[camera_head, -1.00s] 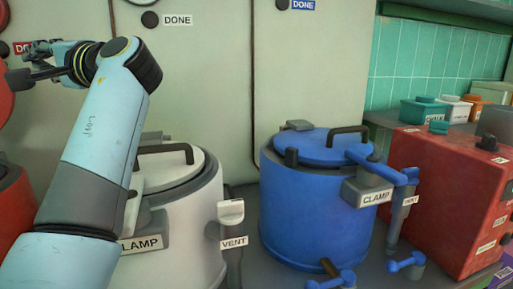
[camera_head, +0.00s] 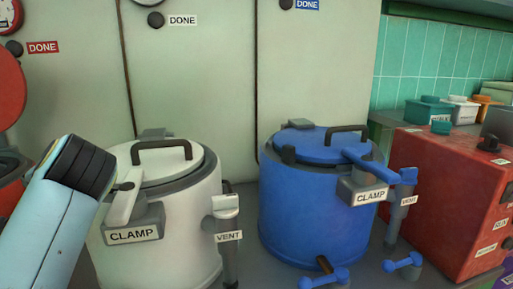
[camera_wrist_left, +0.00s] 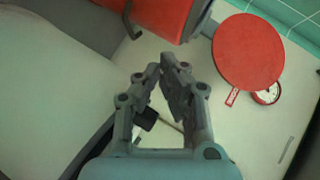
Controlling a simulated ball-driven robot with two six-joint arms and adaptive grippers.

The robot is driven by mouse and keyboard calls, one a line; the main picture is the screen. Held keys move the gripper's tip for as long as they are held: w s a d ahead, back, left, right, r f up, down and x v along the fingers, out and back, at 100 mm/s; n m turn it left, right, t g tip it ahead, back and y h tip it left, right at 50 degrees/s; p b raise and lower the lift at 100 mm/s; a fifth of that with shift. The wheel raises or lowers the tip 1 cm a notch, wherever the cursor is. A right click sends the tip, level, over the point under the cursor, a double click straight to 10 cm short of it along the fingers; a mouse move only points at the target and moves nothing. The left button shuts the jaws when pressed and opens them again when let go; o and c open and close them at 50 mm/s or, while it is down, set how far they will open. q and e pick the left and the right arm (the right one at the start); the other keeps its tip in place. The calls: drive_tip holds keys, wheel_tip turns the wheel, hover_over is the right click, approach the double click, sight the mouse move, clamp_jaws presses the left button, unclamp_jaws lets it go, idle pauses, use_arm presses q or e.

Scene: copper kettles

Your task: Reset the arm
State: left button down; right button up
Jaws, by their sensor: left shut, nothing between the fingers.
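My left arm (camera_head: 55,215) shows in the head view at the lower left, in front of the white kettle's left side; its gripper is outside that view. In the left wrist view my left gripper (camera_wrist_left: 165,68) is shut and empty, with its fingertips close together and nothing held. My right gripper is not in view.
A white kettle (camera_head: 165,235) and a blue kettle (camera_head: 305,215) stand side by side with lids down. A red kettle (camera_wrist_left: 160,15) with a raised red lid (camera_wrist_left: 248,52) is at the left. A red box (camera_head: 445,190) stands at the right. DONE buttons are on the wall.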

use_arm(q)
drive_tip(key=s+d+f+g+h, duration=0.1)
drive_tip(key=s+d+f+h, duration=0.15)
drive_tip(key=s+f, duration=0.35)
drive_tip(key=s+d+f+h, duration=0.1)
drive_tip(key=s+f+h, duration=0.2)
drive_tip(key=s+f, duration=0.35)
drive_tip(key=s+d+f+n+g+h, duration=0.1)
drive_tip(key=s+d+f+g+h, duration=0.2)
drive_tip(key=s, duration=0.4)
drive_tip(key=s+d+h, duration=0.2)
drive_tip(key=s+d, duration=0.3)
drive_tip(key=s, duration=0.3)
wheel_tip(320, 180, down, 24)
drive_tip(key=s+a+g, duration=0.1)
drive_tip(key=s+a, duration=0.1)
drive_tip(key=s+a+f+g+p, duration=0.1)
drive_tip(key=s+f, duration=1.5)
drive_tip(key=s, duration=0.3)
drive_tip(key=shift+s+a+n, duration=0.2)
drive_tip(key=shift+n, duration=0.1)
